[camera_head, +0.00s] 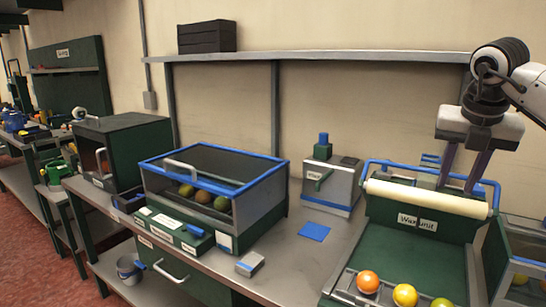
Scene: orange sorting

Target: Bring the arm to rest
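My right gripper (456,186) comes in from the upper right on a white and black arm (499,72). It points down over the back of the green wax unit (424,250), just above or behind its cream roller (427,197). Its two dark fingers are apart and I see nothing held between them. Whether the fingertips touch the unit is unclear. An orange fruit (368,281), a yellow fruit (405,295) and a partly cut-off green fruit (441,303) lie at the unit's front. My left gripper is out of view.
A blue-rimmed clear bin (213,183) with several fruits stands at mid-bench. A grey box with a blue knob (331,180), a blue pad (314,231) and a small grey block (250,264) are nearby. A shelf (330,57) runs along the wall.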

